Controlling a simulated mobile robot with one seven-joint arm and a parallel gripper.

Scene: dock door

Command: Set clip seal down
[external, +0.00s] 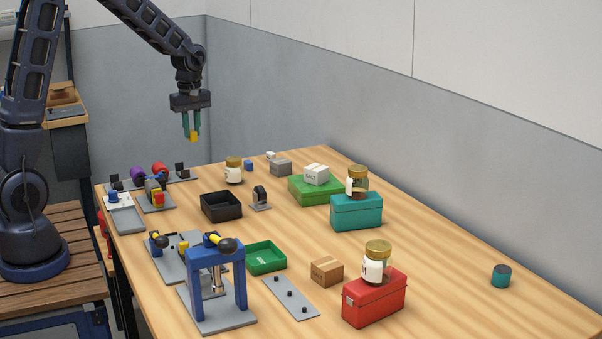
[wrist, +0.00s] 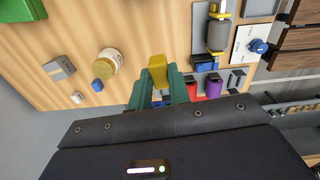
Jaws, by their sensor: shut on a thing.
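The clip seal (external: 194,136), a small yellow block-like piece, is between the teal fingertips of my gripper (external: 191,130). In the wrist view the yellow clip seal (wrist: 157,67) sticks out beyond the fingers of my gripper (wrist: 160,86), which are shut on it. My gripper points down and holds it in the air, well above the far left part of the wooden table (external: 420,220). The clip seal touches nothing else that I can see. The fingers hide part of it.
Below stand a fixture with purple and red rolls (external: 160,169), a white-labelled jar (external: 234,172), a small blue cube (external: 249,165) and an empty black tray (external: 221,206). A green tray (external: 281,266) lies farther forward. The table's right side is mostly clear.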

